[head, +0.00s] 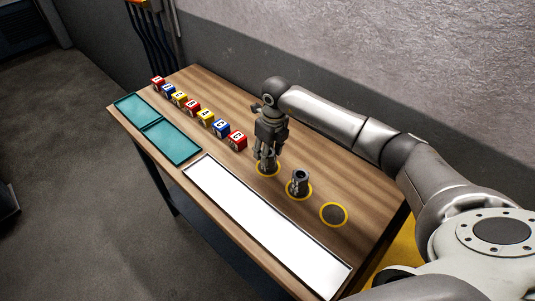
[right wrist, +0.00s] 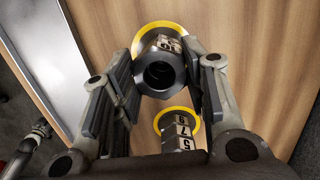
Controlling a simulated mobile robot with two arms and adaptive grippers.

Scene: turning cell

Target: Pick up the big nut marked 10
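A dark, hollow nut (right wrist: 159,75) with a light label reading 10 and another number stands between the fingers of my right gripper (right wrist: 164,82) in the right wrist view. It is in a yellow ring on the wood table. The fingers look open, one on each side, very close to the nut; contact is hard to judge. In the head view my right gripper (head: 267,156) points straight down over the far ring, largely hiding this nut. A second dark nut (head: 300,181) stands in the middle ring; its labels show 5, 7 and 9 in the right wrist view (right wrist: 181,130).
Several red, blue and yellow lettered blocks (head: 221,128) run in a row toward the table's far end. Teal trays (head: 172,142) and a long white panel (head: 262,222) lie along the left edge. A wall stands behind the table.

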